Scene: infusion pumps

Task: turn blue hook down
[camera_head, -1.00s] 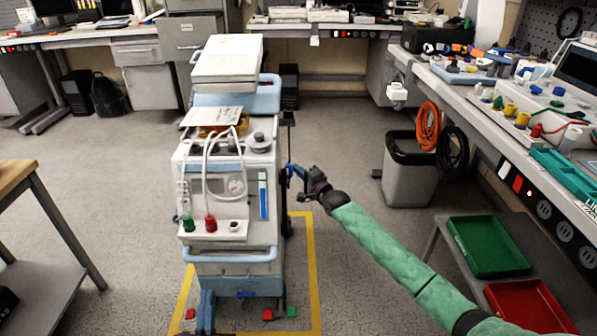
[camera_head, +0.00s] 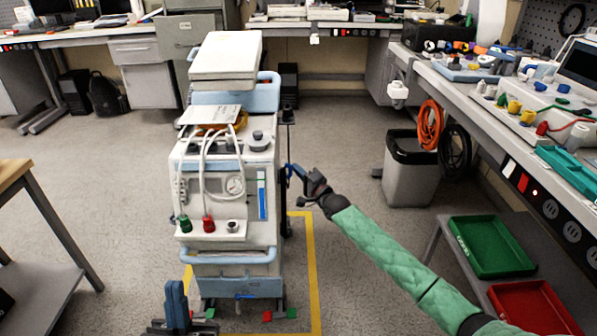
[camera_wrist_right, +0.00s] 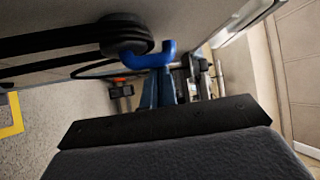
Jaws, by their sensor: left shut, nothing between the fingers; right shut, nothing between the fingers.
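My right gripper (camera_head: 294,170) is at the cart's right side in the head view. Its blue fingers (camera_wrist_right: 170,88) are shut and empty, just below the hook in the wrist view; whether they touch it I cannot tell. In the head view I cannot tell the hook from the fingers. My left gripper (camera_head: 176,298) is low in front of the cart, shut and empty.
Red and green pedals (camera_head: 268,315) stick out at the cart's foot, inside a yellow floor outline (camera_head: 311,265). A grey bin (camera_head: 410,175) and a shelf with a green tray (camera_head: 490,246) and a red tray (camera_head: 535,309) stand right. Floor is free between cart and bin.

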